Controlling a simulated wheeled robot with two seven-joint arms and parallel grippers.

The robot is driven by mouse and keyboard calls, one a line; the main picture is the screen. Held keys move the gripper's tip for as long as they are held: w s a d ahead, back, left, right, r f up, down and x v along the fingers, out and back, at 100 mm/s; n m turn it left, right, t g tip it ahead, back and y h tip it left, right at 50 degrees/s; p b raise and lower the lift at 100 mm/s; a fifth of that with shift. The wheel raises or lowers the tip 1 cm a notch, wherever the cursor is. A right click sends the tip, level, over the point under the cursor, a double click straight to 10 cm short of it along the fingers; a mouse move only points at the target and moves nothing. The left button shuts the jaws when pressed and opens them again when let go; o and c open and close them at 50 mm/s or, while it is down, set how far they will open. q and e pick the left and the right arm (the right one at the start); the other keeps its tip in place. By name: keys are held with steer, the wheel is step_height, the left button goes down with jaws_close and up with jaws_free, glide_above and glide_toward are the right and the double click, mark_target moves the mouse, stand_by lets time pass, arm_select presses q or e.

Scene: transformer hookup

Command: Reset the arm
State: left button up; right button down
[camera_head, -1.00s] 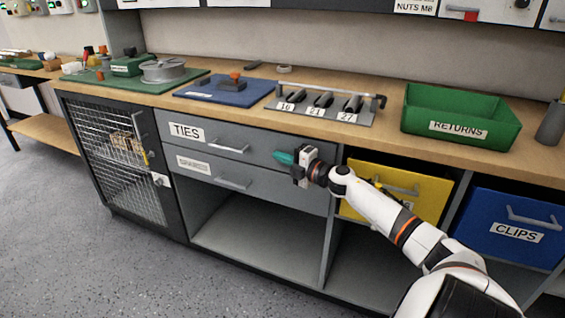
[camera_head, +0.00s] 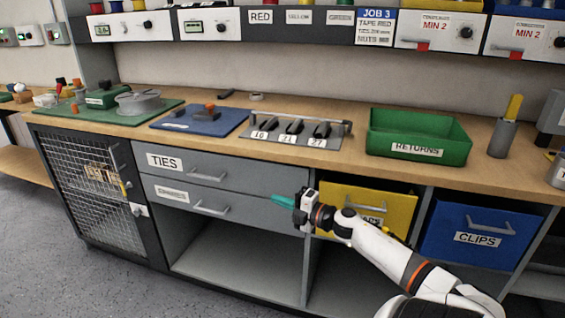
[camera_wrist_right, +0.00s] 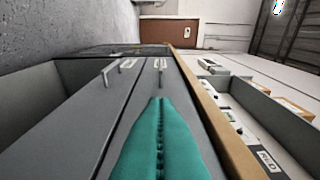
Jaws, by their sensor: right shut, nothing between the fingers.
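My right gripper (camera_head: 283,201) is in front of the workbench, near the right end of the lower grey drawer (camera_head: 206,201). Its teal fingers point left and are closed together with nothing between them. In the right wrist view the teal fingers (camera_wrist_right: 160,145) lie side by side, with the grey drawer fronts (camera_wrist_right: 110,115) and their handles beyond. My right arm (camera_head: 385,255) reaches in from the lower right. My left gripper is in neither view.
The TIES drawer (camera_head: 210,168), the yellow bin (camera_head: 395,208) and the blue CLIPS bin (camera_head: 470,236) are shut in the bench front. A green RETURNS tray (camera_head: 420,135) stands on the worktop. A mesh door (camera_head: 85,185) is at left.

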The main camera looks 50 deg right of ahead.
steer(key=shift+s, duration=0.35)
